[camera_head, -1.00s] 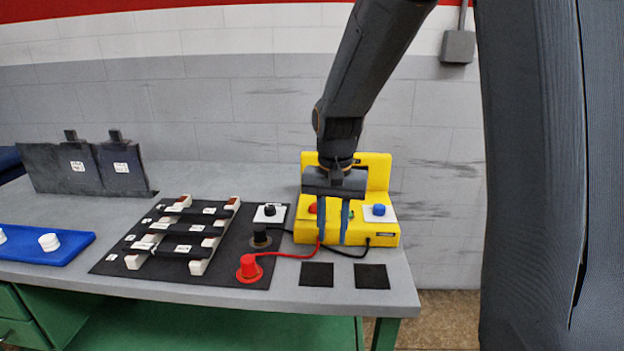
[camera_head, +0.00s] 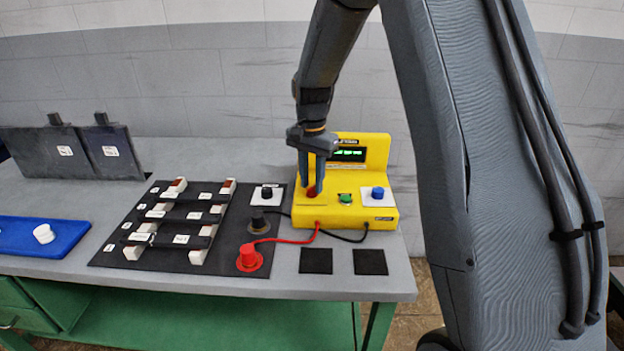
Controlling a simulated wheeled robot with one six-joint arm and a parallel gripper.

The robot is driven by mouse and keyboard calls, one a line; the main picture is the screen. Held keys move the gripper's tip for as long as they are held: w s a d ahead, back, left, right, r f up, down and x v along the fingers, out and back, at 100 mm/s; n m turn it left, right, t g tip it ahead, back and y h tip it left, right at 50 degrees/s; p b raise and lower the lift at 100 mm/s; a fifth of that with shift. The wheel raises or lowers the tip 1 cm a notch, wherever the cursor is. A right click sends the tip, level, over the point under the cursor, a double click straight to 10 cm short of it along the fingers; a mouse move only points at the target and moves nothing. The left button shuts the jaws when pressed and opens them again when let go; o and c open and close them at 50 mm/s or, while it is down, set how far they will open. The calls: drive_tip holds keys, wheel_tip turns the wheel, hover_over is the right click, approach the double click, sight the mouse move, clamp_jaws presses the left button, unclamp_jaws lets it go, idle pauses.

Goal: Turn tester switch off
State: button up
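The yellow tester (camera_head: 346,213) stands on the bench at the right, with a display (camera_head: 348,155) lit green on its upright back. On its sloped front are a red button (camera_head: 312,191), a green button (camera_head: 345,198) and a blue knob (camera_head: 377,192) on a white plate. My gripper (camera_head: 312,186) points down over the left of the front. Its two fingers are apart, one on each side of the red button, with a gap between them. Whether they touch the button is not clear. No separate switch label is readable.
Red (camera_head: 249,257) and black (camera_head: 258,221) plugs with cables sit on a dark mat (camera_head: 220,262) left of the tester. Rods on white supports lie there too. A blue tray (camera_head: 60,248) is at the far left. Two black squares lie in front of the tester.

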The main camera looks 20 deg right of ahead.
drive_tip(key=shift+f, duration=0.3)
clamp_jaws()
drive_tip(key=n, duration=0.5)
drive_tip(key=shift+n+p, duration=0.35)
drive_tip(key=shift+n, duration=0.05)
drive_tip(key=n, duration=0.6)
drive_tip(key=shift+r, duration=0.1)
drive_tip(key=shift+w, duration=0.1)
idle(0.4)
